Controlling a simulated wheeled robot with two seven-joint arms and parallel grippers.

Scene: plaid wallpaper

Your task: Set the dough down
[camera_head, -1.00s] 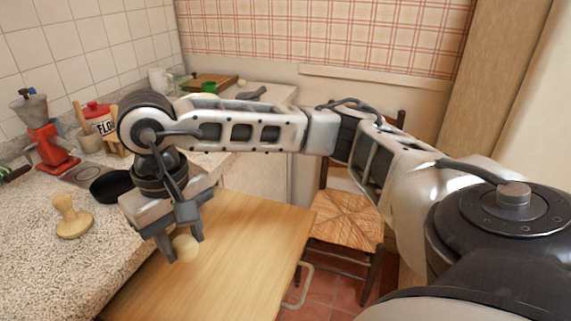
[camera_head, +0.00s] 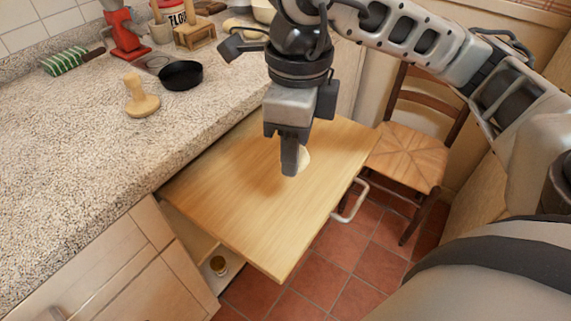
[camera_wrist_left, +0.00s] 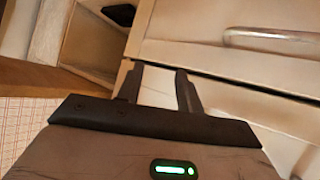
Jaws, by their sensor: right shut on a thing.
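The dough (camera_head: 303,159) is a small pale ball in my right gripper (camera_head: 294,160). The gripper points down and is shut on it, and its near finger hides part of the ball. Both are over the wooden pull-out board (camera_head: 245,225). I cannot tell whether the dough touches the board. My left gripper (camera_wrist_left: 158,85) shows only in the left wrist view, with its two fingers apart and nothing between them, in front of pale drawer fronts (camera_wrist_left: 220,60).
The speckled counter (camera_head: 80,180) on the left holds a wooden press (camera_head: 140,98), a black pan (camera_head: 181,75), a red grinder (camera_head: 124,32) and a green striped cloth (camera_head: 70,61). A chair (camera_head: 408,155) stands right of the board. The board's front is bare.

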